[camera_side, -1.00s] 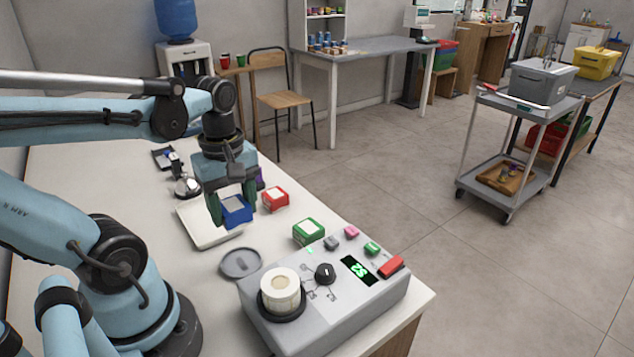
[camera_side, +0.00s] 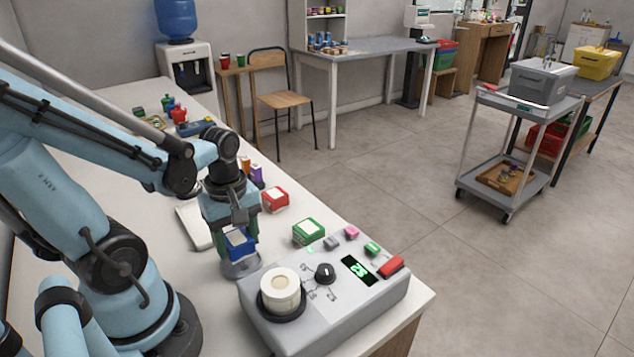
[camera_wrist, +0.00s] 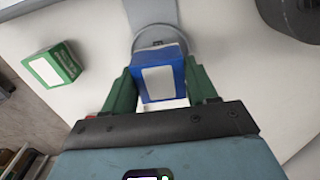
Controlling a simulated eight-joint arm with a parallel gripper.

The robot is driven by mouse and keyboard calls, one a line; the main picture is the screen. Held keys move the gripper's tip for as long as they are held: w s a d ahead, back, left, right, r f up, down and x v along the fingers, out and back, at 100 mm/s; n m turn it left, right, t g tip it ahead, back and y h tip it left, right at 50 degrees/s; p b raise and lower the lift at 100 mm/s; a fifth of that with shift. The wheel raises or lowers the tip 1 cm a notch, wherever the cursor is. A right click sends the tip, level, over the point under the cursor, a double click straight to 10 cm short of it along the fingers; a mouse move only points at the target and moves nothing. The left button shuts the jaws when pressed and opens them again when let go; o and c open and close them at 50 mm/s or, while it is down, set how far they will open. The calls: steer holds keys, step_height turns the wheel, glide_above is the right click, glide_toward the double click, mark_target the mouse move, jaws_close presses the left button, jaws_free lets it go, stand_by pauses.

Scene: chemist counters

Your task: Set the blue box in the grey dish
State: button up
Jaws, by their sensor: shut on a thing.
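The blue box (camera_side: 239,242), with a white label on top, is held between the green fingers of my gripper (camera_side: 238,236). In the wrist view the blue box (camera_wrist: 163,76) sits between both fingers of my gripper (camera_wrist: 161,90). In the wrist view the dish's rim (camera_wrist: 146,33) shows behind the box. I cannot tell whether the box touches the dish.
A green box (camera_side: 308,232) and a red box (camera_side: 275,200) stand to the right. A grey machine (camera_side: 365,303) with a white roll is close to the dish. A white tray (camera_side: 193,223) lies left of my gripper. Several bottles stand farther back.

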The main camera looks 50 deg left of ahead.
mark_target(240, 249)
steer(key=shift+f, duration=1.25)
steer(key=shift+f, duration=0.35)
steer(key=o, duration=1.1)
steer(key=shift+w, duration=0.1)
steer(key=shift+r, duration=6.3)
steer(key=shift+w+d+r+m+t, duration=0.1)
steer(key=shift+w+d+m+t, duration=1.3)
steer(key=shift+m, duration=1.6)
steer(key=shift+w+d+m+t, duration=1.1)
steer(key=shift+w+m, duration=0.6)
steer(key=shift+m, duration=1.3)
steer(key=shift+w+d+r+m+t, duration=0.1)
steer(key=shift+w+d+m+t, duration=1.2)
steer(key=shift+m, duration=1.7)
steer(key=shift+w+d, duration=0.1)
steer(key=shift+w, duration=0.15)
